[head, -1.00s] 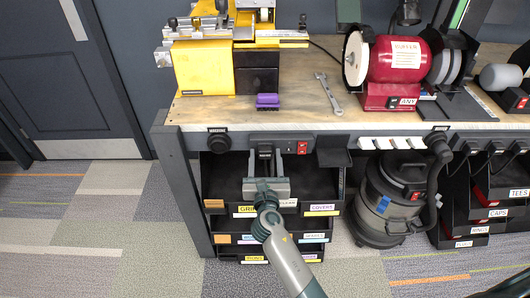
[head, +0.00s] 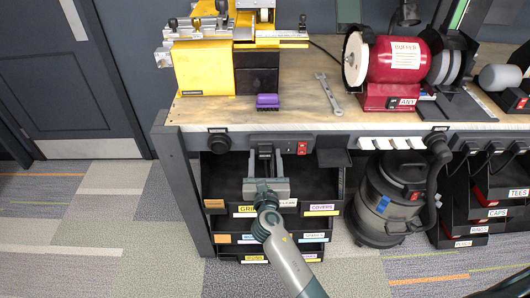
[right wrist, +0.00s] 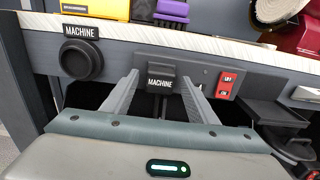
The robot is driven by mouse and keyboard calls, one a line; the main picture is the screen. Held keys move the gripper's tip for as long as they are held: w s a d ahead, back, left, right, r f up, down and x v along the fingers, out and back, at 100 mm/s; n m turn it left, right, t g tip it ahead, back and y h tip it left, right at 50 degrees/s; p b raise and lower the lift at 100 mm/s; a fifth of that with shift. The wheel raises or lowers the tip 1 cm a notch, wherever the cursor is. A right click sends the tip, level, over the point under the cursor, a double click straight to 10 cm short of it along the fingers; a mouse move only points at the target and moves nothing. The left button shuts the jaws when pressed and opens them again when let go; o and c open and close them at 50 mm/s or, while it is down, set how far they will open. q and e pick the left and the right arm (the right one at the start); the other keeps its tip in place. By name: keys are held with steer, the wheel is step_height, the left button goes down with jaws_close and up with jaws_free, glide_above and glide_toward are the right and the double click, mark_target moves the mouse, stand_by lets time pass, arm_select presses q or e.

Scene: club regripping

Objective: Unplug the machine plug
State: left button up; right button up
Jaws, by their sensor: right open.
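The machine plug (right wrist: 161,76) is a dark block with a "MACHINE" label, seated in the panel (right wrist: 200,75) on the bench's front edge. In the head view the plug (head: 265,148) shows just beyond my right gripper. My right gripper (right wrist: 158,88) is open, with one finger on each side of the plug. I cannot tell whether the fingers touch it. In the head view the right gripper (head: 266,166) reaches up to the panel from below. A cord hangs under the plug. My left gripper is not in view.
A round black "MACHINE" knob (right wrist: 80,60) sits left of the plug. A red switch (right wrist: 226,84) is to its right. Labelled bins (head: 325,208) lie below, with a vacuum (head: 388,200) to the right. A yellow machine (head: 205,68), wrench (head: 329,94) and red buffer (head: 397,72) stand on the bench.

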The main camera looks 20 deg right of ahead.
steer(key=shift+c, duration=0.3)
jaws_close()
steer(key=shift+s, duration=0.1)
steer(key=shift+s, duration=0.1)
steer(key=shift+p+v, duration=0.4)
steer(key=shift+v, duration=2.4)
